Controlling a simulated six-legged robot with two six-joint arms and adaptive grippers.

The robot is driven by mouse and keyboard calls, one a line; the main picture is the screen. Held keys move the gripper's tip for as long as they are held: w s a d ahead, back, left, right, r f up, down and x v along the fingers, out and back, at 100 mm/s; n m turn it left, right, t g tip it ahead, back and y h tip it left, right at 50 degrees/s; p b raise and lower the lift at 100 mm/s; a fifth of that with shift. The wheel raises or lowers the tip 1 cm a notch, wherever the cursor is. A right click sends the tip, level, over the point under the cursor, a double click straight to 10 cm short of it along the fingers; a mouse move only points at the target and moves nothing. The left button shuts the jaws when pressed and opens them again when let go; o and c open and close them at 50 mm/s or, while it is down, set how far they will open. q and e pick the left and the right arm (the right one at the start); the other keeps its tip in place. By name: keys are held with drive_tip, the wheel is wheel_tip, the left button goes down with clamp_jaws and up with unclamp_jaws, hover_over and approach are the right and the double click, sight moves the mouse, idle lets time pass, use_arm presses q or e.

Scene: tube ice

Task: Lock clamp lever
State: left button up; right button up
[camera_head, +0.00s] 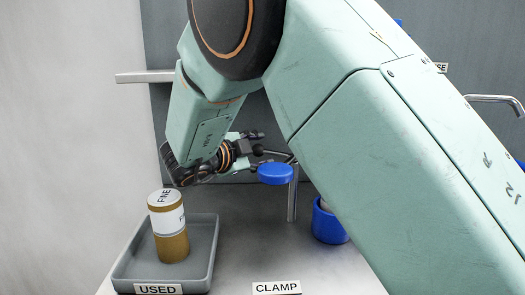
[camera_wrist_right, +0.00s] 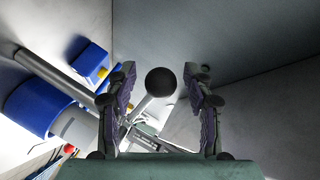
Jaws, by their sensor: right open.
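The clamp lever ends in a round black knob, which shows in the wrist view (camera_wrist_right: 160,82) with a pale rod running down from it. In the head view the knob (camera_head: 258,150) is small, on a thin rod beside an upright metal post (camera_head: 292,198). My right gripper (camera_head: 256,150) is open, its fingers on either side of the knob; in the wrist view the gripper (camera_wrist_right: 160,72) shows a gap between each finger and the knob. Whether anything touches is unclear. A CLAMP label (camera_head: 276,287) is on the front edge. My left gripper is out of view.
A grey tray (camera_head: 205,262) labelled USED holds a brown-and-white can (camera_head: 168,222). A blue disc (camera_head: 275,174) sits below the knob. A blue cup-like part (camera_head: 328,222) stands right of the post, partly behind my arm. A blue cylinder (camera_wrist_right: 38,105) fills the wrist view's left.

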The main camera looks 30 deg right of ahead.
drive_tip(key=shift+s+a+r, duration=0.1)
drive_tip(key=shift+a, duration=0.05)
drive_tip(key=shift+c, duration=0.6)
clamp_jaws()
